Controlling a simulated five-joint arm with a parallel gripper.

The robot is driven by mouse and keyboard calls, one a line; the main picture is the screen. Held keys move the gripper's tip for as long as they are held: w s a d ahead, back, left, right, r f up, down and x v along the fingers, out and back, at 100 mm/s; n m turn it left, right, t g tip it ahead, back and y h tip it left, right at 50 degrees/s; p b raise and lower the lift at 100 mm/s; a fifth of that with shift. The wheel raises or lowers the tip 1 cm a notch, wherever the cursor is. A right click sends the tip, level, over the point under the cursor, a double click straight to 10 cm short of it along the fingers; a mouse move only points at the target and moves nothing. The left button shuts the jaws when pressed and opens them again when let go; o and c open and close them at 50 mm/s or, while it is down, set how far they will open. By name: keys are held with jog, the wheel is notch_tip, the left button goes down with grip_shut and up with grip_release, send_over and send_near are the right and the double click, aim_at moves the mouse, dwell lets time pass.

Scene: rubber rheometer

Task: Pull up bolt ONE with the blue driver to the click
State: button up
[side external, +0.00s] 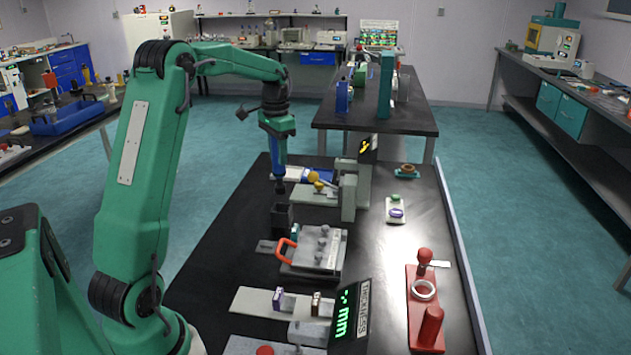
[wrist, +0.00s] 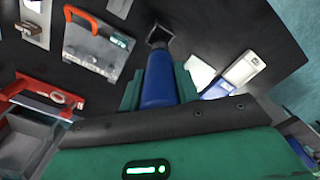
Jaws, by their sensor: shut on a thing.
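My gripper (side external: 278,137) is shut on the blue driver (side external: 279,158), which hangs upright with its dark end down. In the wrist view the driver (wrist: 160,82) sits between my two green fingers. Its lower end is above a black square holder (side external: 282,218), with a small gap in the side view; the holder (wrist: 158,36) also shows in the wrist view. A grey plate (side external: 315,255) with an orange handle (side external: 285,252) and several small grey bolts (side external: 325,232) lies nearer the camera than the holder. I cannot tell which is bolt ONE.
A thickness gauge (side external: 348,318) with a green display stands at the front. A grey device with a yellow knob (side external: 313,177) is behind the holder. A red stand (side external: 425,305) is at right. The black bench (side external: 215,265) is clear left of the plate.

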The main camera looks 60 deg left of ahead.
jog(key=shift+w+r, duration=0.1)
jog(key=w+d+r, duration=0.1)
jog(key=w+d, duration=0.3)
jog(key=d, duration=1)
jog(key=shift+w+d, duration=0.2)
jog(key=shift+d, duration=0.2)
jog(key=shift+f, duration=3.75)
dwell(1.3)
